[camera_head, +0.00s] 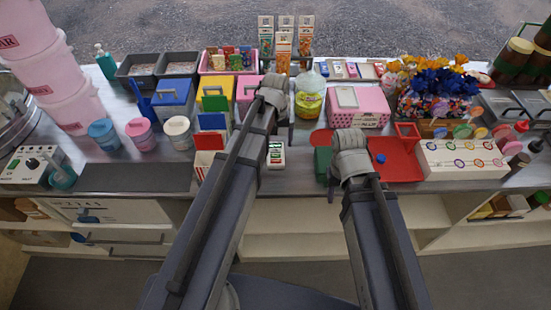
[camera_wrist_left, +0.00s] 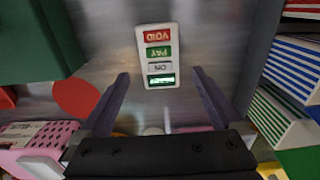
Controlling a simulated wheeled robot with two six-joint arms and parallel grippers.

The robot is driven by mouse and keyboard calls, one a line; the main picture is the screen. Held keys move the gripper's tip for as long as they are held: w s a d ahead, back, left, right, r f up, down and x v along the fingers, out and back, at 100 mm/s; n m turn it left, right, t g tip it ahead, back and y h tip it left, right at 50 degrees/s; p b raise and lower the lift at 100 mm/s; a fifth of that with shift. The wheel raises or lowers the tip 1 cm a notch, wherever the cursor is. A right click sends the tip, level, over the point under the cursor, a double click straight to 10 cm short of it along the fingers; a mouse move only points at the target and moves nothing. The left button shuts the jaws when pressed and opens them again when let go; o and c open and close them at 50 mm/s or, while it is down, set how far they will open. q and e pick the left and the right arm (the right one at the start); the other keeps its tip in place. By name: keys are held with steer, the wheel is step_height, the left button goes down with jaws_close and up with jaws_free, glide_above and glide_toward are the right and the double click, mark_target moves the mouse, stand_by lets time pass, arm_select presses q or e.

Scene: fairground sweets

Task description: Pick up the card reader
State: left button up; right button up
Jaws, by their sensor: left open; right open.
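The card reader (camera_head: 276,155) is a small white slab with a green screen and coloured keys. It lies on the grey counter near its front edge, just right of my left forearm. In the left wrist view the card reader (camera_wrist_left: 158,55) shows upside-down red VOID and green PAY keys. My left gripper (camera_wrist_left: 160,76) is open and empty, its fingers spread to either side of the reader's near end in the picture; contact cannot be made out. My right gripper (camera_head: 350,150) is over the counter by the red tray, its fingers mostly hidden by its wrist.
A green box (camera_head: 323,163) and a red tray (camera_head: 402,165) stand right of the reader. Striped bags (camera_head: 209,140) stand to its left. A pink dotted box (camera_head: 372,119) and a yellow-filled jar (camera_head: 308,104) are behind. Bare counter surrounds the reader.

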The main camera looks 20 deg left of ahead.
mark_target(276, 152)
arm_select(q)
steer(key=shift+f, duration=0.15)
steer(key=f+b, duration=0.5)
steer(key=shift+s+d, duration=0.1)
steer(key=shift+s, duration=0.15)
steer(key=c, duration=1.5)
